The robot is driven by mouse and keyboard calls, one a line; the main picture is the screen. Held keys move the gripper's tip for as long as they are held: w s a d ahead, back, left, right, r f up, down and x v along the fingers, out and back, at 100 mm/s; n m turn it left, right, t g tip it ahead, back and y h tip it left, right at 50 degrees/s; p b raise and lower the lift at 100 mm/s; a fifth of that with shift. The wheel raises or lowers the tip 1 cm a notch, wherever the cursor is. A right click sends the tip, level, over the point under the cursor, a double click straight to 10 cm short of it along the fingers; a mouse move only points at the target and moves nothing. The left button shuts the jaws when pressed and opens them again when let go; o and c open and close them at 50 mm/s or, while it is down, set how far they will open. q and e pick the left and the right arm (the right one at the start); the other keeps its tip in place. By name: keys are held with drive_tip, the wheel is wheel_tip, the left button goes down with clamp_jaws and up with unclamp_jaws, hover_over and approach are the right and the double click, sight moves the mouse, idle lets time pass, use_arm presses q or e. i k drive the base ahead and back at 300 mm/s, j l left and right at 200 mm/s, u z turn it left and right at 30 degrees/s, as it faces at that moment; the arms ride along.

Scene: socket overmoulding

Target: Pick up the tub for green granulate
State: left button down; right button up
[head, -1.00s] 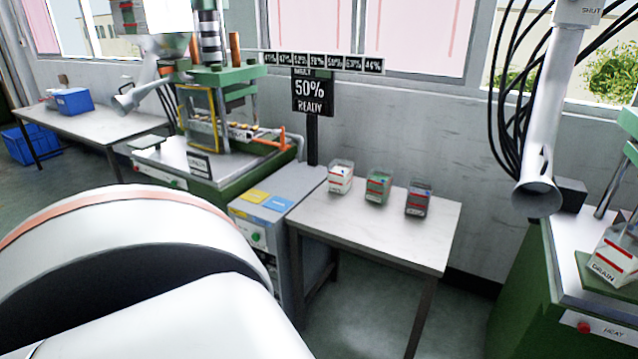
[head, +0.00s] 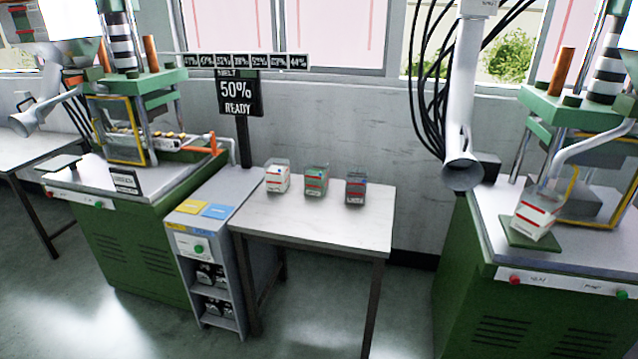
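Three small clear tubs with red-striped labels stand in a row along the back of a white-topped table (head: 340,228). The left tub (head: 277,178) holds pale contents. The middle tub (head: 316,181) looks green and is the tub for green granulate as far as its colour shows. The right tub (head: 355,189) looks dark. The labels are too small to read. All three stand upright and apart from each other. Neither of my grippers is in view.
A grey cabinet (head: 222,262) adjoins the table's left side, beside a green press (head: 140,215). Another green machine (head: 545,290) stands at the right, with a tub (head: 537,213) on its green pad. Floor in front is clear.

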sight(316, 174)
drive_tip(key=z, duration=1.6)
drive_tip(key=u, duration=1.65)
drive_tip(key=i+z, duration=0.2)
drive_tip(key=i, duration=0.15)
